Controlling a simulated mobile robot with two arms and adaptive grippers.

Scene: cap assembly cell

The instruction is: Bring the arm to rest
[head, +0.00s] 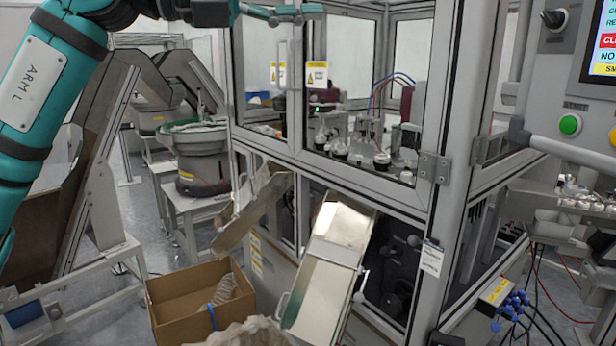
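My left arm (45,85), teal and marked ARM L, comes in from the left and bends across the top edge of the head view. Its gripper (286,14) is at the top, in front of the glazed machine cabinet. Teal finger parts show there, but the top edge cuts off part of it, so I cannot tell whether it is open or shut. I see nothing clearly held in it. My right gripper is not in view.
The framed cabinet (445,130) fills the middle. A metal chute (325,275) slopes out below it. An open cardboard box (175,318) stands at lower left. A bowl feeder (202,150) stands behind. A control panel (592,108) is at right. Floor shows at left.

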